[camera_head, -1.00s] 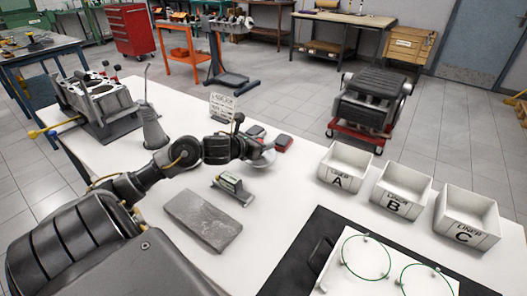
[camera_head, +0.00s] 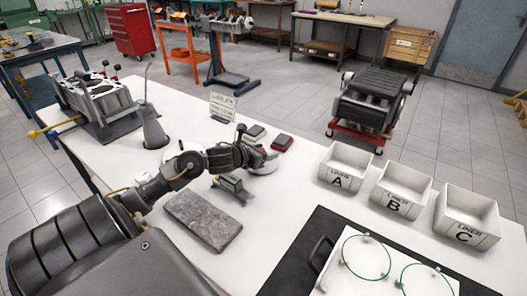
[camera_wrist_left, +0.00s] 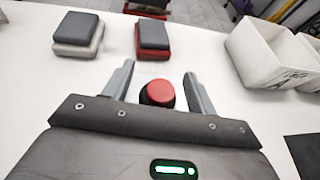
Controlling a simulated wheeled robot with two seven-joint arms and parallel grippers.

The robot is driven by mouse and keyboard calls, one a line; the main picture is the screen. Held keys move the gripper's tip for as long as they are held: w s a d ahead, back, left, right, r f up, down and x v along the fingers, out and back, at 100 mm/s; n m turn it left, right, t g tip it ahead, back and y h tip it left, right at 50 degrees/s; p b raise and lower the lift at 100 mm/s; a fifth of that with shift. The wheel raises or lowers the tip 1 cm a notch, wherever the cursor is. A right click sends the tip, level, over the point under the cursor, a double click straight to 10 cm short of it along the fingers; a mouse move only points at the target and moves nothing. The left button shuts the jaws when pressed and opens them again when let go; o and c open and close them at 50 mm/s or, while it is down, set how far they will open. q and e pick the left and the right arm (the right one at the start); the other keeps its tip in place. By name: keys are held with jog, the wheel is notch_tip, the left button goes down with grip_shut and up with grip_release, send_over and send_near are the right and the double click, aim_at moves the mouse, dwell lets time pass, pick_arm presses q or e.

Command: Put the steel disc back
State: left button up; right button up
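My left gripper (camera_head: 266,155) is low over the white table, and its two fingers (camera_wrist_left: 158,72) stand apart in the left wrist view. A round red-topped piece with a dark side (camera_wrist_left: 157,93) sits between them, with a visible gap on each side. I cannot tell whether it belongs to the steel disc. A pale round shape (camera_head: 264,168) shows under the gripper in the head view, partly hidden by it; it may be the steel disc, but its material is unclear. My right gripper is not in view.
Beyond the gripper lie a dark-topped white block (camera_wrist_left: 78,33) and a dark-topped red block (camera_wrist_left: 152,38). Bins A (camera_head: 337,181), B (camera_head: 391,207) and C (camera_head: 464,235) stand to the right. A small stand (camera_head: 232,187) and a grey slab (camera_head: 203,222) lie nearer.

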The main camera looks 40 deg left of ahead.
pick_arm(q)
jog(key=shift+r, duration=0.15)
jog(key=shift+v, duration=1.2)
jog(key=v, duration=0.8)
jog(key=shift+s, duration=0.15)
jog(key=shift+s+r, duration=0.1)
jog(key=shift+s, duration=0.4)
jog(key=shift+s+r, duration=0.1)
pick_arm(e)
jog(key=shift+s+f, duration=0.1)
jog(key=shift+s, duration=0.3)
